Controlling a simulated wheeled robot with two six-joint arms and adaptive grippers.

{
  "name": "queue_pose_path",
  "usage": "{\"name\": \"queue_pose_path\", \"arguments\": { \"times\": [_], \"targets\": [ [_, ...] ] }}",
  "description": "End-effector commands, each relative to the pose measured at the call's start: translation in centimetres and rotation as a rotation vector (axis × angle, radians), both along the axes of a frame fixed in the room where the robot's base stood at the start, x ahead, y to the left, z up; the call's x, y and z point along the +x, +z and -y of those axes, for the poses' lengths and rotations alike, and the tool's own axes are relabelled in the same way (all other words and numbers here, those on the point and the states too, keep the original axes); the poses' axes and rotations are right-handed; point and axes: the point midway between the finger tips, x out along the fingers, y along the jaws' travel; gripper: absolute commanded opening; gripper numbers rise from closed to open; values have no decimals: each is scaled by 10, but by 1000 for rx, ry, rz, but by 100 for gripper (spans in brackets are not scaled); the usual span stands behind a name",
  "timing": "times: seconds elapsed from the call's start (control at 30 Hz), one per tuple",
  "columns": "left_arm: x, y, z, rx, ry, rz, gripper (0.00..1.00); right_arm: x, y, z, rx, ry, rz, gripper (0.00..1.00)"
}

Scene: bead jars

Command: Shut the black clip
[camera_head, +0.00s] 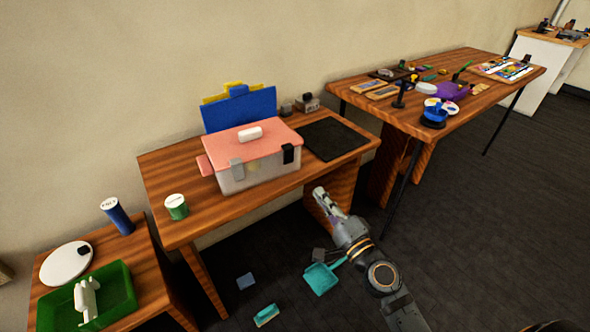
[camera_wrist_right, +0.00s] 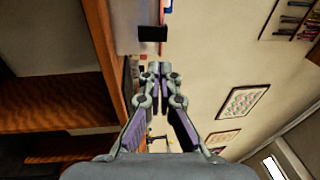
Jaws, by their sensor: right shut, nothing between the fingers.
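The black clip (camera_head: 288,153) is on the front of a clear box (camera_head: 258,173) with a pink lid (camera_head: 255,138), near its right end. I cannot tell from here whether the clip is fastened. A grey clip (camera_head: 237,168) is on the same front side, further left. My right gripper (camera_head: 319,191) is shut and empty, in front of the table edge, below and right of the black clip. In the right wrist view the closed fingertips (camera_wrist_right: 160,69) point toward a black piece (camera_wrist_right: 152,33) that looks like the clip, with a gap between. My left gripper is out of view.
The box stands on a wooden table (camera_head: 205,212) with a black mat (camera_head: 333,138) to its right and a green-labelled jar (camera_head: 176,207) to its left. A blue panel (camera_head: 240,109) stands behind it. A teal dustpan (camera_head: 321,278) lies on the floor near my right arm.

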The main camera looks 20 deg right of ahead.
Motion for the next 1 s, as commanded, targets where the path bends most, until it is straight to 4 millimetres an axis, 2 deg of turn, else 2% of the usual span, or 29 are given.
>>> {"name": "queue_pose_path", "arguments": {
  "times": [0.13, 0.27, 0.4, 0.63, 0.8, 1.0],
  "targets": [
    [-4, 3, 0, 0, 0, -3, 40, 5, 4, -1, 0, -1, 1, 0],
    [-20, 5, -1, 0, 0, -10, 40, 22, 10, -4, 2, -3, 1, 0],
    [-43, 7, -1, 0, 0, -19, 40, 51, 15, -12, 1, -1, 2, 0],
    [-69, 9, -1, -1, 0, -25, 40, 99, 19, -24, 0, 0, 0, 0],
    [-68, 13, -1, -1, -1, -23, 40, 123, 20, -29, -2, 0, -1, 0],
    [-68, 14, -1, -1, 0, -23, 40, 135, 20, -32, -4, -1, -1, 0]
  ]
}}
